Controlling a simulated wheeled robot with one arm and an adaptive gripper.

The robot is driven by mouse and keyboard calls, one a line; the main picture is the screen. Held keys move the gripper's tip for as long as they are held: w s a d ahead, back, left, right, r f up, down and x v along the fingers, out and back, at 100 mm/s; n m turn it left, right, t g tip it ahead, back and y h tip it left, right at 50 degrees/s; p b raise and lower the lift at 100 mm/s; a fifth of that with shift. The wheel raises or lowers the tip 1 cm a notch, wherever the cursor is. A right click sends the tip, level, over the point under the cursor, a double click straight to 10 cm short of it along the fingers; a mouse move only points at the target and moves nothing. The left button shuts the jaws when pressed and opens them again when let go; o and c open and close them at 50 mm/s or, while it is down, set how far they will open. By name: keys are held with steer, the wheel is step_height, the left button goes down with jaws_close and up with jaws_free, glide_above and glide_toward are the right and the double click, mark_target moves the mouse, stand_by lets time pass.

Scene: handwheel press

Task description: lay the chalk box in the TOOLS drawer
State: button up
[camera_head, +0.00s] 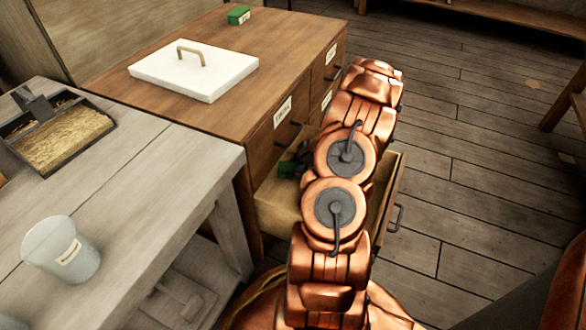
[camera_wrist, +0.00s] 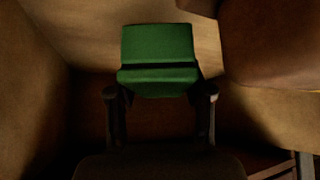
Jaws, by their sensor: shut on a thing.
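A green box (camera_wrist: 158,60), which looks like the chalk box, is held between the two fingers of my gripper (camera_wrist: 160,92) in the wrist view. No label shows on its visible faces. In the head view a bit of green (camera_head: 287,168) shows beside my arm, at the open drawer (camera_head: 275,205). The wrist view shows wooden drawer walls (camera_wrist: 35,80) around the box. I cannot tell whether the box touches the drawer floor. My arm hides much of the drawer, and its label does not show.
The wooden cabinet (camera_head: 190,50) has other labelled drawers, shut. On its top are a white lid (camera_head: 195,72) with a handle and another green box (camera_head: 238,15). A grey table (camera_head: 150,165) at left holds a cup (camera_head: 61,249) and a tray (camera_head: 65,138).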

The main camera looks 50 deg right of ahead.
steer(key=shift+f+b, duration=0.5)
steer(key=shift+b, duration=0.1)
steer(key=o, duration=1.3)
steer(key=shift+r, duration=0.1)
steer(key=shift+r+p, duration=0.75)
steer(key=shift+p, duration=0.3)
steer(key=p+v, duration=0.3)
steer(key=v, duration=0.8)
steer(key=shift+s+d+r, duration=0.2)
steer(key=shift+d, duration=0.05)
